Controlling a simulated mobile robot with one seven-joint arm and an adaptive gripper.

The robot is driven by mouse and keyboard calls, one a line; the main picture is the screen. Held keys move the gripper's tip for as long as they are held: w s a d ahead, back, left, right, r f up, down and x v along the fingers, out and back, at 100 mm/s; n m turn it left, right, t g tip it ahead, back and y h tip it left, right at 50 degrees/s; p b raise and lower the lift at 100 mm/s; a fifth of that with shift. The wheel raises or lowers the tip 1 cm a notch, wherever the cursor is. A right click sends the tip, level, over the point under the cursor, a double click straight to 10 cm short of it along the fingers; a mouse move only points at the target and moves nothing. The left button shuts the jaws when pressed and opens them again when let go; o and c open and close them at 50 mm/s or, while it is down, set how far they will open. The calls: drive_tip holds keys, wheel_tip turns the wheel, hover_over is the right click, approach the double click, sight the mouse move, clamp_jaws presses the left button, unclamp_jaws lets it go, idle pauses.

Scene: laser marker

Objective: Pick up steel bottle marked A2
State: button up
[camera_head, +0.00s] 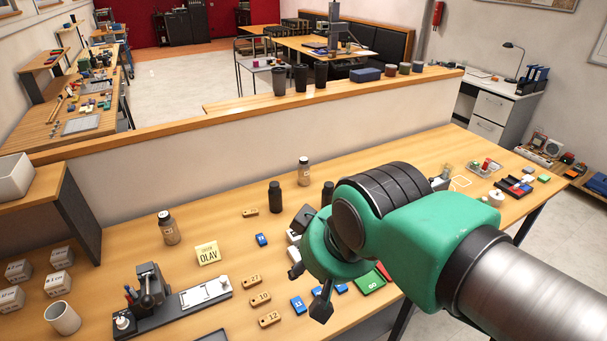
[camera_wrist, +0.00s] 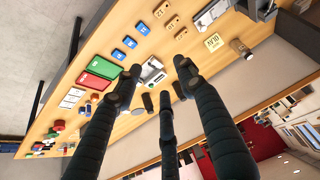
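My gripper (camera_head: 304,262) is above the middle of the workbench, partly behind my green wrist. Its three dark fingers (camera_wrist: 160,78) are spread in the wrist view, with nothing held between them. Two dark bottles stand upright toward the back of the bench, one left of my gripper (camera_head: 275,197) and one partly hidden behind it (camera_head: 328,191). Two bottles with pale caps and brownish contents stand at the left (camera_head: 168,228) and near the low wall (camera_head: 303,171). A dark bottle (camera_wrist: 148,103) shows between the fingers in the wrist view. I cannot read A2 on any bottle.
Numbered wooden tags (camera_head: 249,280), blue blocks (camera_head: 299,305) and a yellow OLAV note (camera_head: 207,253) lie around my gripper. A black fixture (camera_head: 150,291) and white mug (camera_head: 62,318) stand at left. The low wall (camera_head: 240,151) bounds the bench's back.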

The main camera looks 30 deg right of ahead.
drive_tip(key=shift+o, duration=0.3)
drive_tip(key=o, duration=0.6)
drive_tip(key=shift+c, duration=0.2)
